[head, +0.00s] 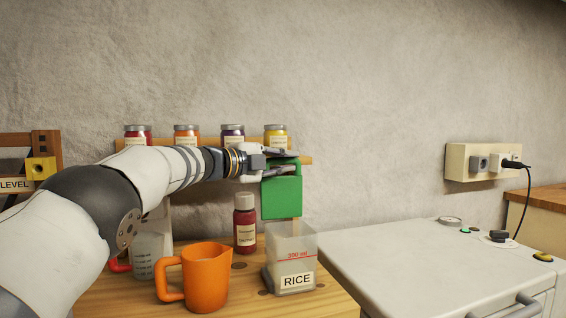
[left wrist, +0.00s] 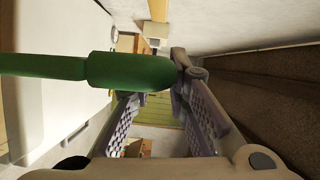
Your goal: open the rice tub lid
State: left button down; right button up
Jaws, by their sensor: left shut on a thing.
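The rice tub (head: 296,284) is a clear box with a RICE label and a red fill line, standing on the wooden table. Its green lid (head: 281,199) stands roughly upright above the tub's back edge, and the tub's mouth looks uncovered. I cannot tell how the lid joins the tub. My left gripper (head: 285,165) is at the lid's top edge, shut on it. In the left wrist view the green lid part (left wrist: 130,72) crosses in front of the fingers of my left gripper (left wrist: 155,100). My right gripper is out of view.
An orange jug (head: 206,277) and a red bottle (head: 245,224) stand left of the tub. A clear measuring jug (head: 150,250) is partly behind my arm. Several jars line the shelf (head: 305,159) behind. A white appliance (head: 430,262) stands right, its top mostly clear.

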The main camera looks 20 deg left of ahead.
pick_arm(q)
jog(key=shift+d+r, duration=0.2)
jog(key=shift+d, duration=0.1)
jog(key=c, duration=1.6)
grip_release()
jog(key=shift+d, duration=0.1)
jog(key=shift+f, duration=0.1)
jog(key=shift+s+a, duration=0.35)
jog(key=v, duration=1.1)
jog(key=shift+a+f, duration=0.1)
jog(key=shift+f, duration=0.05)
